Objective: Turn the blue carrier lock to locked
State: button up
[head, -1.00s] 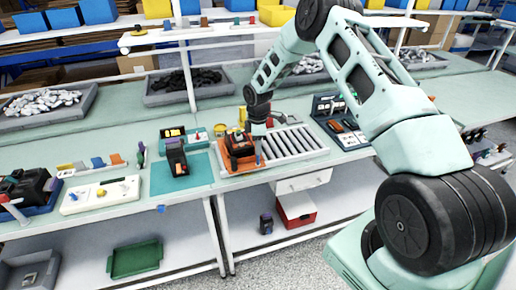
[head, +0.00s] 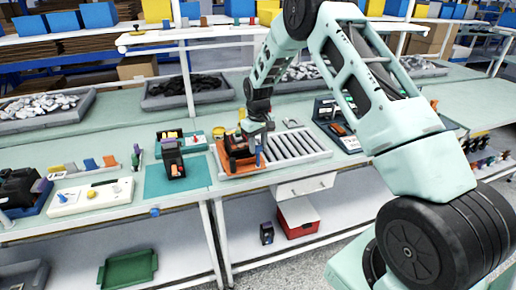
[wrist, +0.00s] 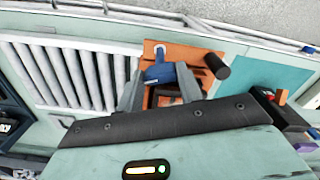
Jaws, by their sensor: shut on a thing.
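The blue carrier lock (wrist: 160,73) is a small blue handle on the orange carrier (wrist: 199,50) in the wrist view. My gripper (wrist: 159,77) has one finger on each side of it and is shut on it. In the head view the orange carrier (head: 223,163) sits at the left end of the roller track with a dark and red device on it. My gripper (head: 259,141) reaches down at the carrier's right side. The fingers partly hide the lock, and I cannot tell its exact angle.
The roller track (head: 295,146) runs to the right of the carrier. A teal mat (head: 193,180) with a black device (head: 173,158) lies to the left. A dark case (head: 340,128) stands at the right. A grey bin of black parts (head: 187,91) stands behind.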

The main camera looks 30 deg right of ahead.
jog(key=shift+m+b, duration=0.65)
jog(key=shift+m, duration=1.55)
jog(key=o, duration=1)
notch_tip(320, 180, up, 18)
jog(key=b, duration=0.3)
jog(key=shift+f+b, duration=0.25)
jog(key=shift+b, duration=0.05)
